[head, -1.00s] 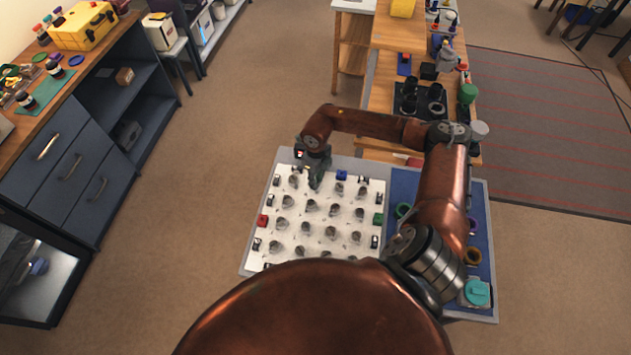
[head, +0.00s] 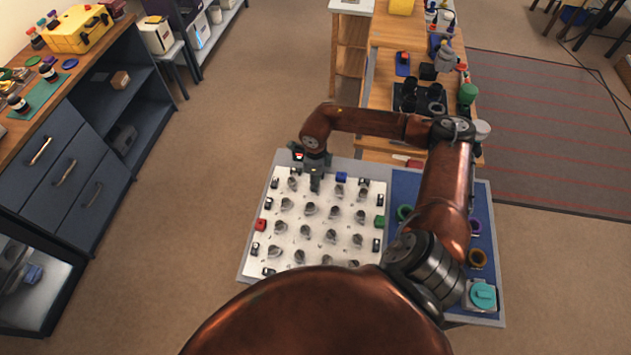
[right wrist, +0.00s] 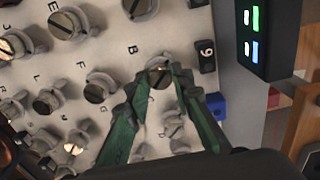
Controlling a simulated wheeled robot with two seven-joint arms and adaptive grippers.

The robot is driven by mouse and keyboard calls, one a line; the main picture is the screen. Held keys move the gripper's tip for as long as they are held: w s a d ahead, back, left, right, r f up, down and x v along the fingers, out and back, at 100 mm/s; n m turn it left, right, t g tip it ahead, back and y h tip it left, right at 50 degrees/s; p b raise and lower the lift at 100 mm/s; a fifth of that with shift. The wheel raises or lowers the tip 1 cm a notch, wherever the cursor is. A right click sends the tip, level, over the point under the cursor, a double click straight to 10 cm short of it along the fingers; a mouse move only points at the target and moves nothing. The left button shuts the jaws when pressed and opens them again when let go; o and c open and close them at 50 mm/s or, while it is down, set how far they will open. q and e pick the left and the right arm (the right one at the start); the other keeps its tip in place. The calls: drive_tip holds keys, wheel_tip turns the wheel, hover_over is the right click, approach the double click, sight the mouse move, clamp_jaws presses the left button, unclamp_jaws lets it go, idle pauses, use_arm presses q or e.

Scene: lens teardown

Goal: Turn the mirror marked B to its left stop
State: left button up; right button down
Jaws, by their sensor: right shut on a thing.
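The mirror marked B (right wrist: 159,73) is a small round mount with a slotted face on the white board (right wrist: 105,55). The printed letter B sits just up and left of it in the right wrist view. My right gripper (right wrist: 163,77) has its green fingertips shut on this mirror, one on each side, and they partly hide it. In the head view the right gripper (head: 316,188) points down at the far edge of the board. The mirror is hidden there behind the gripper. My left gripper is in neither view.
Several similar mounts stand close around, such as the one by F (right wrist: 98,89). A blue block (right wrist: 216,106) and a black block marked 9 (right wrist: 206,56) are near the gripper.

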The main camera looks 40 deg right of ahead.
drive_tip(key=shift+w+r, duration=0.1)
drive_tip(key=shift+w, duration=0.05)
drive_tip(key=c, duration=1.7)
unclamp_jaws()
wheel_tip(320, 180, up, 12)
drive_tip(key=shift+f, duration=0.1)
